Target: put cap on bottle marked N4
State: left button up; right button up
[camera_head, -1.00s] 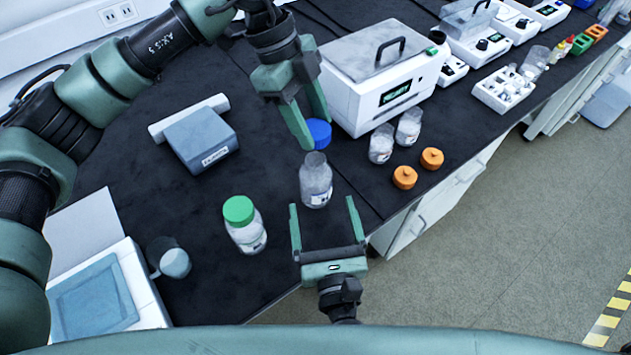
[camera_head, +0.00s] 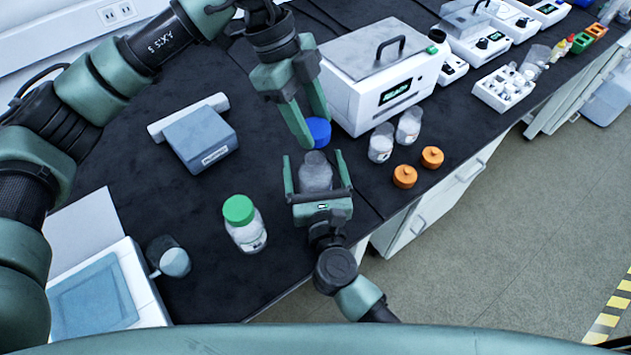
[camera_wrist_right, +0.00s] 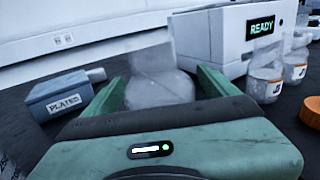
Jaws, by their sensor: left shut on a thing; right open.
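A blue cap (camera_head: 317,132) is held between the fingers of my left gripper (camera_head: 308,128), which is shut on it above the bench. An uncapped clear bottle (camera_head: 316,170) stands just below and in front of the cap. My right gripper (camera_head: 312,172) is open with one finger on each side of this bottle. In the right wrist view the bottle (camera_wrist_right: 158,82) stands between the open fingers, blurred. The bottle's label is hidden by the right gripper, so its marking cannot be read.
Two uncapped bottles (camera_head: 381,143) and two orange caps (camera_head: 405,177) are to the right. A white lidded instrument (camera_head: 372,82) stands behind, and a grey-blue box (camera_head: 200,140) is at left.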

grip_shut()
pick_arm(q)
send_over(323, 168)
jog(key=w+a, duration=0.2)
jog(key=shift+s+f, duration=0.1)
jog(key=shift+f, duration=2.35)
jog(key=shift+f, duration=0.1)
jog(key=shift+f, duration=0.8)
jog(key=shift+f, duration=0.55)
